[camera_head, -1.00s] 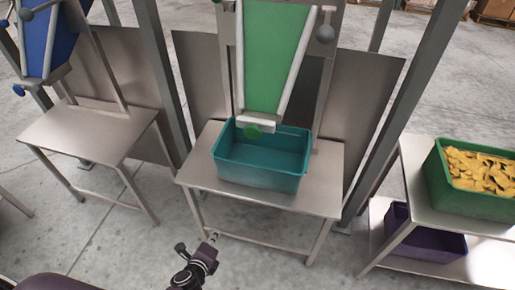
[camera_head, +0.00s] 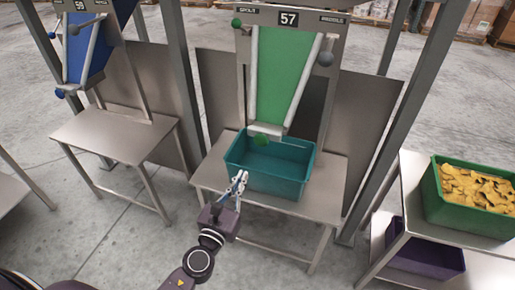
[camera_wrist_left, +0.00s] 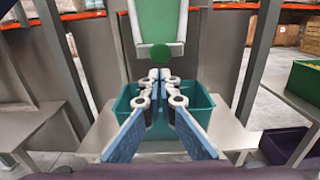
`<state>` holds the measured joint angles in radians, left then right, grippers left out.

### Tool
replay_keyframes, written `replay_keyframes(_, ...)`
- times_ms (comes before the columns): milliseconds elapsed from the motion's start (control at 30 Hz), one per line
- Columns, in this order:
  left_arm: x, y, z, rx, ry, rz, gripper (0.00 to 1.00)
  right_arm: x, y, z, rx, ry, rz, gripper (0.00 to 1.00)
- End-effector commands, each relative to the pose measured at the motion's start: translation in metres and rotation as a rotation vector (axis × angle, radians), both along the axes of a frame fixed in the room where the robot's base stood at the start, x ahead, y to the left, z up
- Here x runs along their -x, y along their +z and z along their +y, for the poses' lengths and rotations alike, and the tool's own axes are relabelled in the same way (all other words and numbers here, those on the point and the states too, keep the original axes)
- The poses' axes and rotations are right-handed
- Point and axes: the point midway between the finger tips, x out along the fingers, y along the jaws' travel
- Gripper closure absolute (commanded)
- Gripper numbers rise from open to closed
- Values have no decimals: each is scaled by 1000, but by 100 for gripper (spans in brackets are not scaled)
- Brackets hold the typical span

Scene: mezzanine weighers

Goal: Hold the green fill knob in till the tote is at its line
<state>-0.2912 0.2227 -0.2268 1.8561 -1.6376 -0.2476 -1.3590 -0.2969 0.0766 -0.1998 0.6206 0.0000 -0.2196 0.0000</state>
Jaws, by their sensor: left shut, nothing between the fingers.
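A green round knob (camera_head: 261,140) sits at the lower lip of the green chute (camera_head: 278,70) of weigher 57. It shows in the wrist view too (camera_wrist_left: 160,53), just above my fingertips in the picture. A second green knob (camera_head: 236,23) is at the chute's upper left. The teal tote (camera_head: 290,186) stands below the chute; what shows of its inside looks empty. My left gripper (camera_head: 243,174) is shut and empty, at the tote's near left side and apart from the knob. In the wrist view its fingertips (camera_wrist_left: 160,73) overlap the tote. My right gripper is out of view.
The tote rests on a steel stand (camera_head: 215,178) between grey posts. A blue-chute weigher (camera_head: 85,55) stands left. At right, a shelf holds a green crate of yellow pieces (camera_head: 445,208) and a purple bin (camera_head: 430,262) below. A grey knob (camera_head: 325,59) is at the chute's right.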

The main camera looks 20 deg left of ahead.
Motion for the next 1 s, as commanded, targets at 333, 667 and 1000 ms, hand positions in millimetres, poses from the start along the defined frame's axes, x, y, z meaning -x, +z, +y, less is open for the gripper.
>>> replay_keyframes(333, -36, 2, -1, 4, 1, -1, 100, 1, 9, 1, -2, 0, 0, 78)
replay_keyframes(667, -96, 1, -4, 3, 0, -1, 100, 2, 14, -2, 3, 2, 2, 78)
replay_keyframes(1000, -135, -1, -5, 3, 0, 1, 100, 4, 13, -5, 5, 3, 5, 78)
